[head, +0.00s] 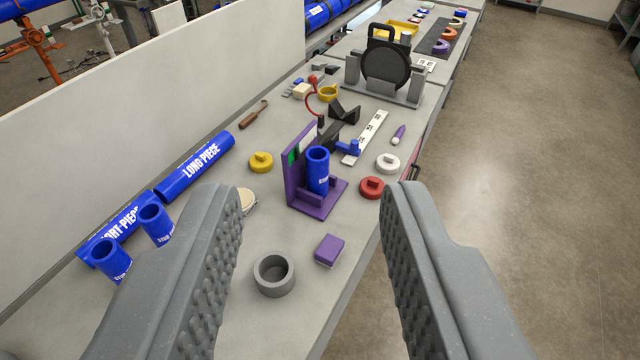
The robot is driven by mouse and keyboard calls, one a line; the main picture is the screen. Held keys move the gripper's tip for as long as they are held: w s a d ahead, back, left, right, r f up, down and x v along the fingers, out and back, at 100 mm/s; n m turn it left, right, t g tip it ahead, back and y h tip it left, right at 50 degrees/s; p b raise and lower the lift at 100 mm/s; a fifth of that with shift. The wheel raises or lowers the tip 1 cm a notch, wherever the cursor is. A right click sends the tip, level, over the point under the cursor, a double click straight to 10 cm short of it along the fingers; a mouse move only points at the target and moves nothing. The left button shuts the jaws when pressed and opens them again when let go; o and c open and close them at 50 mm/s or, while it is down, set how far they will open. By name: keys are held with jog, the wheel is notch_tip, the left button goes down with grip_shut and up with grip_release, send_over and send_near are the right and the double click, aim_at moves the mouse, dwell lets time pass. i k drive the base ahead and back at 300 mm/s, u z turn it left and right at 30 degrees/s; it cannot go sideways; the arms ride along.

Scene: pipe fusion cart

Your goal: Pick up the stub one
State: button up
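Three short blue stubs are in the head view. One blue stub (318,172) stands upright in a purple holder (312,208) ahead, in the gap between my fingers as pictured. Another blue stub (154,222) and a third blue stub (107,260) stand at the left, beside a long blue pipe. White lettering shows on the stubs, but I cannot read which is stub one. My left finger partly hides the lower part of the two left stubs. My gripper (310,205) is wide open and empty, its two grey ridged fingers reaching over the bench.
A grey ring (274,275) and a purple block (329,250) lie on the near bench. Blue pipes marked long piece (196,168) and short piece (112,226) lie by the white panel (150,100). Red, white and yellow pieces surround the holder. The bench's right edge drops to open floor.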

aim_at(317, 157)
jog(key=k, duration=1.15)
jog(key=z, duration=0.5)
jog(key=i, duration=0.8)
jog(key=z, duration=0.45)
jog(key=i, duration=1.8)
jog(key=u, duration=0.7)
